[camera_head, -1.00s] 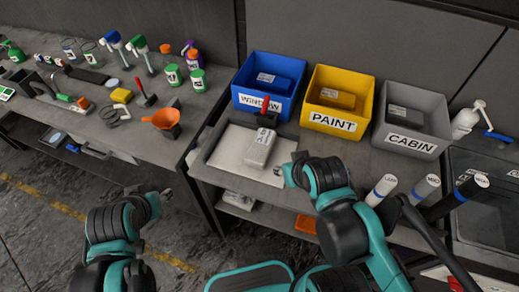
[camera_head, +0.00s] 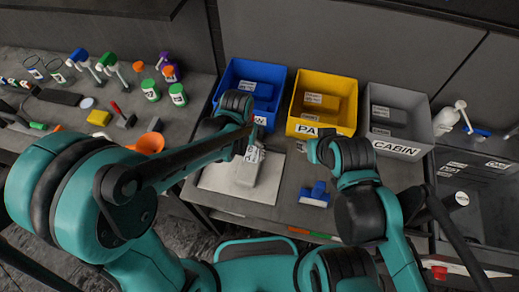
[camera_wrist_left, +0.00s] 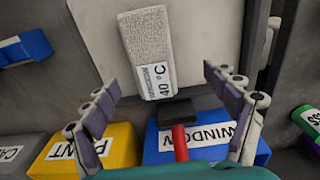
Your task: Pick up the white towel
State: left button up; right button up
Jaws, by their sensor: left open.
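The white towel (camera_head: 246,172) is a folded, fluffy block with a printed "40°C" label. It lies on a pale square sheet (camera_head: 222,185) on the bench. In the left wrist view the towel (camera_wrist_left: 148,45) lies between and beyond the spread fingers of my left gripper (camera_wrist_left: 143,75). The left gripper is open and empty, above the towel's labelled end. In the head view my left arm covers part of that end. My right gripper (camera_head: 306,147) hangs by the front of the yellow bin, right of the towel; its fingers are too small to judge.
Blue WINDOW (camera_head: 231,77), yellow PAINT (camera_head: 337,127) and grey CABIN (camera_head: 412,152) bins stand behind. Bottles and tools fill the left bench.

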aim_at(249, 163)
pick_arm(q)
jog(key=shift+w+d+f, duration=0.15)
jog(key=shift+d+f, duration=0.15)
jog(key=shift+d, duration=0.35)
jog(key=shift+d+f, duration=0.15)
jog(key=shift+f, duration=0.15)
jog(key=f+b, duration=0.2)
jog(key=f, duration=0.5)
jog(key=shift+s+f, duration=0.2)
jog(key=c, duration=1.4)
